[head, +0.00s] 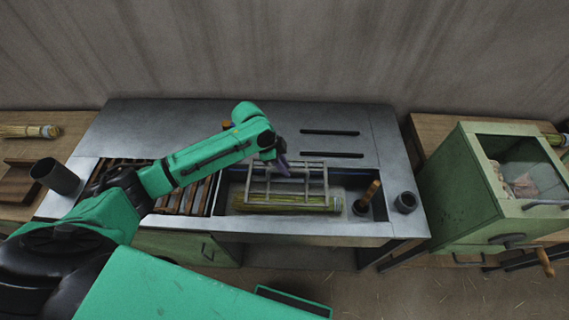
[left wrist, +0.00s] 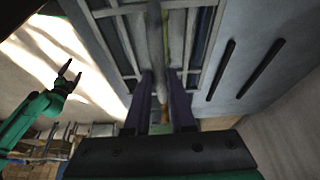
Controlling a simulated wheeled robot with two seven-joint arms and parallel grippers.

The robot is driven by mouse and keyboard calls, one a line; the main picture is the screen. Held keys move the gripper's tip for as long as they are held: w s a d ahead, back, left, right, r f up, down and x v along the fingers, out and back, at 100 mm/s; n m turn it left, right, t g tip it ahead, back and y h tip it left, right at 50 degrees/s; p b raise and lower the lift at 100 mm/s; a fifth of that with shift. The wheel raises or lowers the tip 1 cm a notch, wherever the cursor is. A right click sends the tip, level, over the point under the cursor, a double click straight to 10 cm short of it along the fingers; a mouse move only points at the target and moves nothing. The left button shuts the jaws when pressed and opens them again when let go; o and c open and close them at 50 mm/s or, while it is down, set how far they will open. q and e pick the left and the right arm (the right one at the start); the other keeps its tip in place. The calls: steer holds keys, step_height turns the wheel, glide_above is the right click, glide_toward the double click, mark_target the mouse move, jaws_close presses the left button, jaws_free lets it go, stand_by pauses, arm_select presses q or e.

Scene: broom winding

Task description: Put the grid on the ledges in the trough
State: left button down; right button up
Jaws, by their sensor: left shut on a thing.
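The grid (head: 326,184), a grey metal frame with several bars, is over the trough (head: 352,181) in the middle of the steel bench. My left gripper (head: 281,163) is shut on the grid at its far side, and a bar shows between its fingers in the left wrist view (left wrist: 163,92). The grid looks slightly tilted; I cannot tell whether it touches the ledges, which are hidden. A straw bundle (head: 290,208) lies in the trough under the grid's near edge. My right gripper (left wrist: 68,77) is open and empty in the left wrist view, away from the bench.
A wooden-handled tool (head: 368,195) stands at the trough's right end, beside a dark cup (head: 405,202). A slatted rack (head: 190,196) lies left of the trough. Two slots (head: 331,154) cut the bench behind. A green cabinet (head: 468,190) stands at right.

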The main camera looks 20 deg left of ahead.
mark_target(284, 181)
arm_select(q)
steer(key=f+b, duration=0.3)
steer(key=f, duration=0.1)
steer(key=shift+s+b, duration=0.3)
steer(key=shift+b, duration=0.05)
step_height(284, 181, down, 4)
steer(key=b, duration=0.3)
steer(key=shift+w+r+b, duration=0.1)
steer(key=shift+b, duration=0.3)
steer(key=shift+f+b, duration=0.95)
steer(key=shift+f, duration=1.05)
arm_select(e)
step_height(284, 181, down, 10)
steer(key=s, duration=0.1)
steer(key=shift+f, duration=0.25)
steer(key=shift+s, duration=0.1)
arm_select(q)
steer(key=c, duration=0.7)
jaws_free()
steer(key=shift+f, duration=0.1)
